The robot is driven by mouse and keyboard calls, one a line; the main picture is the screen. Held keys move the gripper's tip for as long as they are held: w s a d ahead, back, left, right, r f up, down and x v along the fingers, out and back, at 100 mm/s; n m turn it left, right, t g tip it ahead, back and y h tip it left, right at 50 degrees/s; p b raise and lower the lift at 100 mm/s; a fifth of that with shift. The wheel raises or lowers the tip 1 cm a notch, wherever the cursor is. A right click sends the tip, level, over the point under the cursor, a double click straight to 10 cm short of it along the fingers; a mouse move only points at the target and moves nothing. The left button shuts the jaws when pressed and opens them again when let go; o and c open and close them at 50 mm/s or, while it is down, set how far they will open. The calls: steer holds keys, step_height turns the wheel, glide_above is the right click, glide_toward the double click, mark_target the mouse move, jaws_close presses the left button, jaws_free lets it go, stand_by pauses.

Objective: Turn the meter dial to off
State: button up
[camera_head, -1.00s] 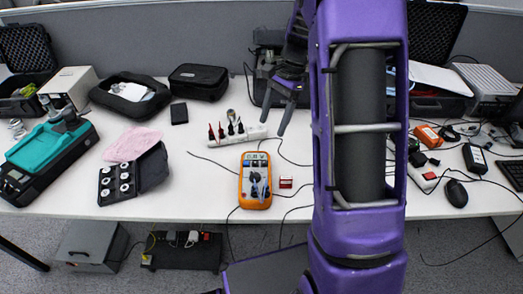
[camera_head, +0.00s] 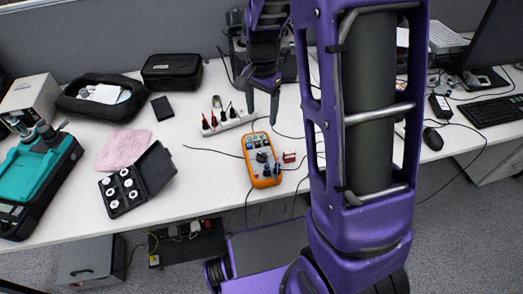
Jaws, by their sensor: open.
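The orange multimeter (camera_head: 262,160) lies face up on the white table, near its front edge. Its dark dial (camera_head: 262,157) is around the middle of its face; I cannot read the dial's setting at this size. My gripper (camera_head: 261,111) is open, with its fingers pointing down just beyond the meter's far end. It appears apart from the meter and holds nothing. My purple arm stands to the right of the meter and does not cover it.
A small red and white block (camera_head: 289,157) sits right of the meter. A white holder (camera_head: 228,121) with dark and red probes stands behind-left. A black case of weights (camera_head: 136,182) and a pink cloth (camera_head: 123,149) lie left. Cables run around the meter.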

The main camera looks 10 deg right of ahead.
mark_target(261, 155)
step_height(261, 155, down, 17)
steer(key=shift+f+b, duration=0.2)
steer(key=shift+b, duration=0.4)
jaws_close()
stand_by(0.4)
